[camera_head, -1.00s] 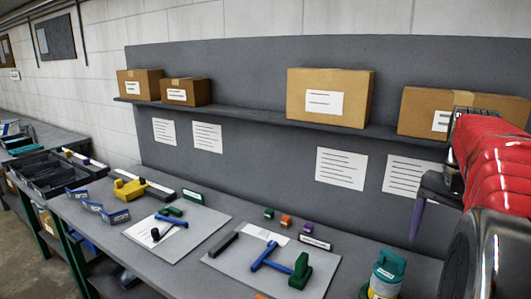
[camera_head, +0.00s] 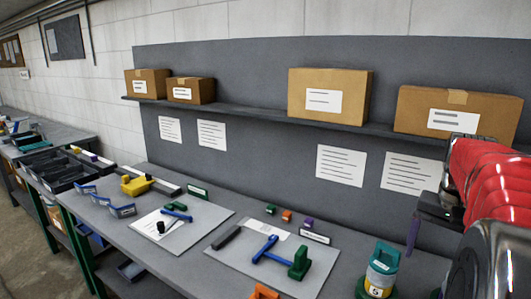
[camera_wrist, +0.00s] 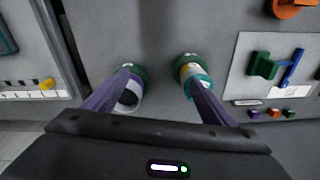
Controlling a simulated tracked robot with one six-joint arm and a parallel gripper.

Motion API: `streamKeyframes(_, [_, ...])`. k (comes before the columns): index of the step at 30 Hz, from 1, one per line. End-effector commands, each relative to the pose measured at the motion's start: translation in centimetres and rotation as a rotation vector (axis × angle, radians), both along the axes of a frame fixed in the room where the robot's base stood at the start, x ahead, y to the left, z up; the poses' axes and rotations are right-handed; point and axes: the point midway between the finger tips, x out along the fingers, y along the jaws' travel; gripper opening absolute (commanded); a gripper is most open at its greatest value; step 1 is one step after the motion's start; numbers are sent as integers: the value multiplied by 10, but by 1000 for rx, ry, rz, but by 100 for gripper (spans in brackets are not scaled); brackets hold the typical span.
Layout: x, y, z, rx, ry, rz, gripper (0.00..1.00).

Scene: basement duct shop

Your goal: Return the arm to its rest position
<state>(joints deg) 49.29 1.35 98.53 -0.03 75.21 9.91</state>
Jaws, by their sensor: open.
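My gripper (camera_wrist: 157,70) shows in the wrist view as two purple fingers spread apart, with nothing between them. Behind the fingertips are two green-topped canisters on the bench, a left one (camera_wrist: 130,98) and a right one (camera_wrist: 191,72), each partly hidden by a finger. In the head view my red arm is at the right edge, raised over the bench. A purple finger hangs down in front of the grey back panel; the other finger is hidden. A teal and yellow canister (camera_head: 381,268) stands on the bench to its lower left.
The bench (camera_head: 205,265) holds two boards (camera_head: 315,283) with blue and green parts, a yellow tool (camera_head: 136,186), blue holders and dark bins (camera_head: 85,190). A shelf (camera_head: 265,114) with several cardboard boxes (camera_head: 330,95) runs along the panel; one box (camera_head: 480,115) is behind my arm.

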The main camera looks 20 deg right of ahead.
Motion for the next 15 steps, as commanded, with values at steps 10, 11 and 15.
streamKeyframes(10, [13, 79, -23, -73, -59, 224, 78])
streamKeyframes(11, [14, 89, -25, -81, -66, 250, 78])
streamKeyframes(15, [16, 133, -33, -116, -102, 370, 78])
